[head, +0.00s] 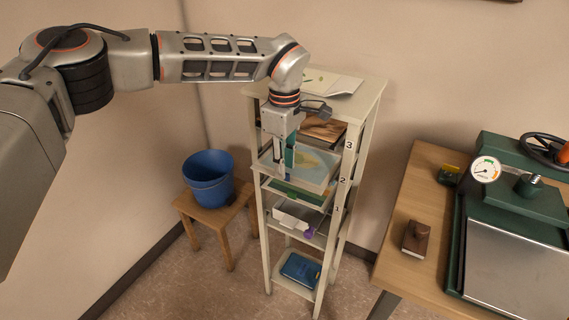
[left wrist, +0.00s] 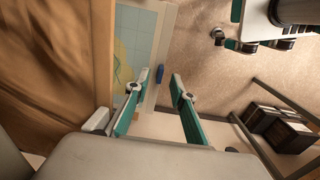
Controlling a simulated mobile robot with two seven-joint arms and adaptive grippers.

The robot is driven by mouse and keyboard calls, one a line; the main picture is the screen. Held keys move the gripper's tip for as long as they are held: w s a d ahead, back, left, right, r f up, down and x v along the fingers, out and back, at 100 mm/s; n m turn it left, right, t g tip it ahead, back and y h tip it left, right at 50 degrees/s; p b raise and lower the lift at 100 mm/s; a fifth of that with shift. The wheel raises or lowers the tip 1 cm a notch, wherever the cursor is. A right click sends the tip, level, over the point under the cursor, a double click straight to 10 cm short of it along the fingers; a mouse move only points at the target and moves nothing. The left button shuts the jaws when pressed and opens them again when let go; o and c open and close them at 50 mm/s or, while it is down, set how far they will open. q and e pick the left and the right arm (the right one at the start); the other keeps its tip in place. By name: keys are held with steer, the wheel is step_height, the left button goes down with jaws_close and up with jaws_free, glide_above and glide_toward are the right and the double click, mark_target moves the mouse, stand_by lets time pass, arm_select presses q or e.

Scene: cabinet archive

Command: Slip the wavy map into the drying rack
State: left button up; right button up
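The map (head: 318,163), pale with blue and yellow patches, lies at a middle level of the narrow cream rack (head: 357,137), beside the number 2. Its front edge sticks out. In the left wrist view the map (left wrist: 133,45) shows a pale border and a small blue tab (left wrist: 160,73) at its edge. My left gripper (head: 290,172) points down at the rack's front left. Its teal-padded fingers (left wrist: 160,88) are apart, with the map's edge seen between them; contact is unclear. A teal-padded gripper, seemingly my right (left wrist: 262,42), shows at the wrist view's upper right.
A brown wooden piece (head: 323,128) lies on the level above. Papers (head: 335,84) lie on top, and a white box (head: 297,215) and blue book (head: 300,268) lower down. A blue bucket (head: 208,180) stands left on a stool; a table (head: 405,215) with a green press stands right.

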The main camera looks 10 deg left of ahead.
arm_select(q)
steer(key=shift+r+p, duration=1.2)
steer(key=shift+r, duration=0.3)
steer(key=shift+r+p, duration=0.6)
steer(key=shift+r, duration=0.5)
step_height(320, 180, up, 12)
